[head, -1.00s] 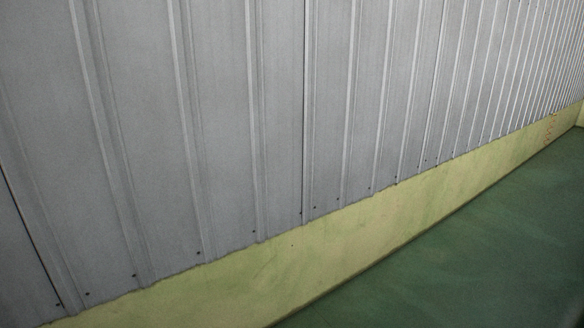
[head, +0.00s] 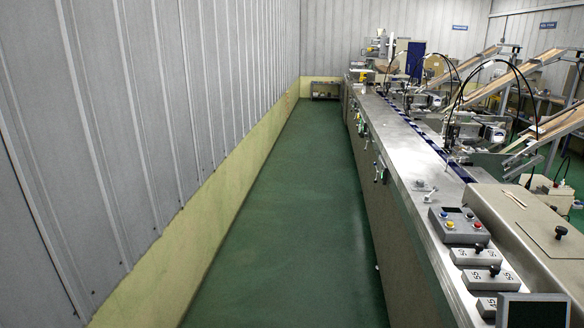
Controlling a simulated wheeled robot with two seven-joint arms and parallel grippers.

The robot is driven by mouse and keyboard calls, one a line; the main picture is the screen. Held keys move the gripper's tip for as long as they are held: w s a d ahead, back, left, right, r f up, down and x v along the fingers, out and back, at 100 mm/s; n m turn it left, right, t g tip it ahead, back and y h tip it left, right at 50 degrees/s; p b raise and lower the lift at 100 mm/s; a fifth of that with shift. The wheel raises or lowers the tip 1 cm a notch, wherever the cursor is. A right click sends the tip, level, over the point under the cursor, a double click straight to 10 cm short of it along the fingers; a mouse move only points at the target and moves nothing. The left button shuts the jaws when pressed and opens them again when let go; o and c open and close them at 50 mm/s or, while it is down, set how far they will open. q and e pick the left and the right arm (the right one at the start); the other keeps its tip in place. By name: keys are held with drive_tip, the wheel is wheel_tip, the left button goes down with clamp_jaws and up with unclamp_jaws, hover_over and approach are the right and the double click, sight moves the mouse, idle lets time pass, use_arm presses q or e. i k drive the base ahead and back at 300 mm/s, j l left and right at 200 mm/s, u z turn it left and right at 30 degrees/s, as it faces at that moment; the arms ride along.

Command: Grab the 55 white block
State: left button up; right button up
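Neither of my grippers is in the head view. Several light grey-white blocks with black knobs lie on the steel machine top at the lower right: one at the back (head: 463,258), one in the middle (head: 480,281) and one in front (head: 486,308). They carry small dark markings that look like 55 on at least the middle one, but are too small to read surely. The front block is partly hidden by a dark screen.
A grey control box (head: 450,231) with coloured buttons sits behind the blocks. The dark screen (head: 535,314) stands in front. The long steel machine (head: 400,165) runs along the right. A green floor aisle (head: 275,215) is clear beside the ribbed wall (head: 150,120).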

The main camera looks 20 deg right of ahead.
sight(494, 279)
drive_tip(key=i+z, duration=0.15)
drive_tip(key=z, duration=0.3)
drive_tip(key=i+j+z, duration=0.1)
drive_tip(key=z, duration=0.4)
drive_tip(key=i+j+z, duration=0.15)
drive_tip(key=z, duration=0.3)
drive_tip(key=i+j+z, duration=0.2)
drive_tip(key=z, duration=0.25)
